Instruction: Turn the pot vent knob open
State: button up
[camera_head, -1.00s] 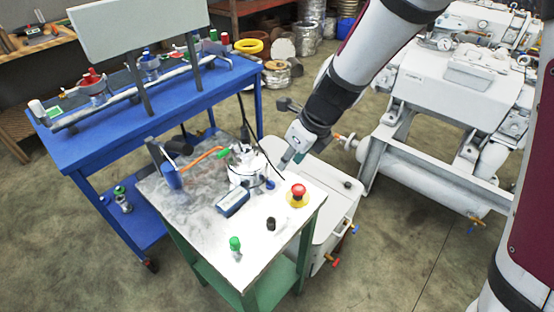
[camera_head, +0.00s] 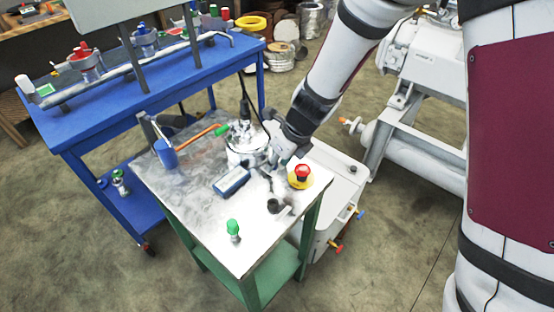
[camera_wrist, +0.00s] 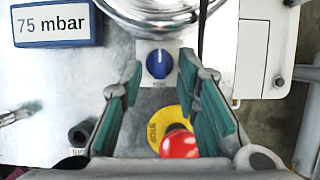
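The vent knob (camera_wrist: 159,63) is a small round blue knob with a white pointer line on a pale plate. The line stands roughly upright in the wrist view. My gripper (camera_wrist: 160,76) is open, with its teal-padded fingertips either side of the knob and visible gaps to it. I cannot tell the height between fingertips and knob. The shiny metal pot (camera_wrist: 158,8) is just beyond the knob. In the head view, my gripper (camera_head: 277,164) is over the table beside the pot (camera_head: 243,152) and hides the knob.
A red stop button on a yellow base (camera_wrist: 180,145) sits close below the fingers, also in the head view (camera_head: 301,173). A blue display reading 75 mbar (camera_wrist: 54,24) lies left. A green-topped item (camera_head: 233,229) stands near the table's front corner. A black part (camera_wrist: 80,134) is at lower left.

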grip_shut()
jog(key=shift+s, duration=0.1)
jog(key=m+p, duration=0.2)
jog(key=m+t+h+p, duration=0.1)
jog(key=m+p, duration=0.1)
jog(key=shift+s+a+r, duration=0.15)
jog(key=shift+s+a, duration=0.1)
jog(key=shift+s, duration=0.05)
jog(key=m+p, duration=0.1)
jog(key=m+h+p, duration=0.1)
jog(key=m, duration=0.1)
jog(key=m+p, duration=0.1)
jog(key=shift+s+a+m+t+h+p, duration=0.1)
jog(key=shift+a+m+t+h+p, duration=0.2)
jog(key=shift+m+h+p, duration=0.1)
jog(key=m, duration=0.1)
jog(key=m+h+p, duration=0.1)
jog(key=m, duration=0.2)
jog(key=shift+a+m+h+p, duration=0.3)
jog(key=shift+h, duration=0.1)
jog(key=shift+w+a+f+m+g+h+b, duration=0.15)
jog(key=shift+m+g+h+b, duration=0.2)
jog(key=shift+m, duration=0.75)
jog(key=shift+w+a+f+m+g+h+b, duration=0.15)
jog(key=shift+m+h, duration=0.3)
jog(key=shift+m, duration=0.65)
jog(key=shift+d+r, duration=0.1)
jog(key=shift+d, duration=0.05)
